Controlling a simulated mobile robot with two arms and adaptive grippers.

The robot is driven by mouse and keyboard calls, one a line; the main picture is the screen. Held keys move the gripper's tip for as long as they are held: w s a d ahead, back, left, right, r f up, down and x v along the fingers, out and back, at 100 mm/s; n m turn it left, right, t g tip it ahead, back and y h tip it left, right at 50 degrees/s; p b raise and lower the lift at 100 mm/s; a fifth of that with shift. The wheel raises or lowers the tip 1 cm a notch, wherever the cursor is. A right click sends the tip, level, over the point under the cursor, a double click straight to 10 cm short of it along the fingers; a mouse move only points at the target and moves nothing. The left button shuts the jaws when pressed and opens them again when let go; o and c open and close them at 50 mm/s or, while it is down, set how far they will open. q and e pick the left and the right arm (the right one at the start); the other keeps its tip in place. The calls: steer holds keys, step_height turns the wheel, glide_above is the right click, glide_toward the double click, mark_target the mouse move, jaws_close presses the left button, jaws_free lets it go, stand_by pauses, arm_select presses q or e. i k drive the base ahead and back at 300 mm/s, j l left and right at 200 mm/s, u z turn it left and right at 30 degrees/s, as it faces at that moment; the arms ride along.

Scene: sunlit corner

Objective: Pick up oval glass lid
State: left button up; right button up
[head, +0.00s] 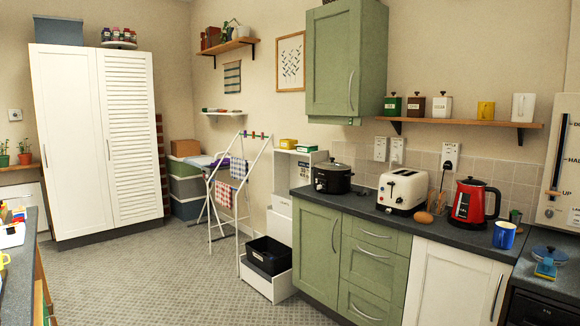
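A black slow cooker (332,180) stands on the dark worktop at the left end of the green cabinets. A lid (333,165) with a small knob appears to sit on top of it. It looks oval, but it is too small to tell clearly whether it is glass. Neither of my grippers is in view.
A white toaster (402,191), a red kettle (474,203) and a blue mug (504,235) stand further right on the worktop (375,217). A drying rack (237,195) and white stepped shelves (275,288) stand left of the cabinets. The patterned floor (150,280) is clear.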

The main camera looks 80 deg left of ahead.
mark_target(332, 164)
steer(key=u, duration=2.35)
steer(key=i+l+z, duration=0.1)
steer(key=i, duration=0.5)
steer(key=i+l+z, duration=0.1)
steer(key=i, duration=0.55)
steer(key=l, duration=0.1)
